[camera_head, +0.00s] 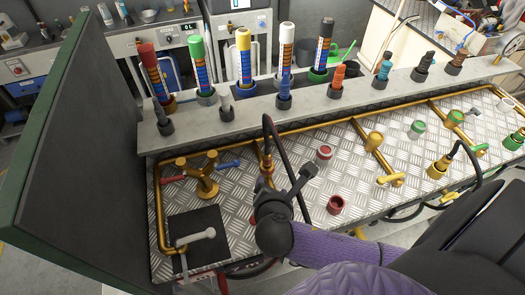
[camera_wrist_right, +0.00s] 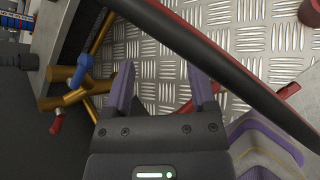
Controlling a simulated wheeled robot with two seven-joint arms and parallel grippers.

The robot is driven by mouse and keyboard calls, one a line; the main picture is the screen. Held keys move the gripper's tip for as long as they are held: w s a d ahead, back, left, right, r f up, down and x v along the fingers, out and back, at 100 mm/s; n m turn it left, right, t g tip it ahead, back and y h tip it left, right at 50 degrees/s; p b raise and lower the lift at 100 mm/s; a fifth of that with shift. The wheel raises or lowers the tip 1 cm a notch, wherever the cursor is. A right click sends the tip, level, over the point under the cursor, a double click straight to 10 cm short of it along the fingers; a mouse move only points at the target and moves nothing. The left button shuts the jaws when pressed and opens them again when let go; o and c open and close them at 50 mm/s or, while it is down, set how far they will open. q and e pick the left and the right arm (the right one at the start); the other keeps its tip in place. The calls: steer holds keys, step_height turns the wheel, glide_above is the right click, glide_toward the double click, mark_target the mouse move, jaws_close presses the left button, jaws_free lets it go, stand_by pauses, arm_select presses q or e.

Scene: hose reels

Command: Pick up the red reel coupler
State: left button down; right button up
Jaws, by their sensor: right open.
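My right gripper (camera_head: 270,207) is above the middle of the diamond-plate bench and beside a black hose. In the right wrist view its two purple fingers (camera_wrist_right: 160,82) are apart, with bare plate showing between them. Several red parts are in view, and I cannot tell surely which is the reel coupler. A dark red ring-shaped part (camera_head: 336,205) lies to the right of the gripper, and a red-and-white round part (camera_head: 325,153) is behind it. A tall red-capped striped reel (camera_head: 150,62) stands on the shelf at the left. My left gripper is not in view.
The black hose (camera_head: 281,148) arches close to my right gripper and crosses the wrist view (camera_wrist_right: 220,65). A brass valve (camera_head: 205,178) with red and blue handles stands to the left. Brass pipes edge the plate. A dark panel (camera_head: 75,135) stands at the far left.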

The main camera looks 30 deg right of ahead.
mark_target(267, 158)
steer(key=w+d+f+n+t+b, duration=0.1)
steer(key=w+n, duration=0.1)
steer(key=w, duration=0.1)
steer(key=w+d+f+n+t+b, duration=0.1)
steer(key=w+d+n, duration=0.1)
steer(key=w, duration=0.2)
steer(key=w+d+f+n+b, duration=0.1)
steer(key=w+d+n, duration=0.1)
steer(key=w+n, duration=0.1)
steer(key=shift+w+d+t+h+b, duration=0.3)
steer(key=shift+w+t+h, duration=0.1)
steer(key=shift+w, duration=0.1)
steer(key=shift+w+d, duration=0.1)
steer(key=shift+w, duration=0.15)
steer(key=shift+r, duration=0.1)
steer(key=shift+c, duration=1)
jaws_close()
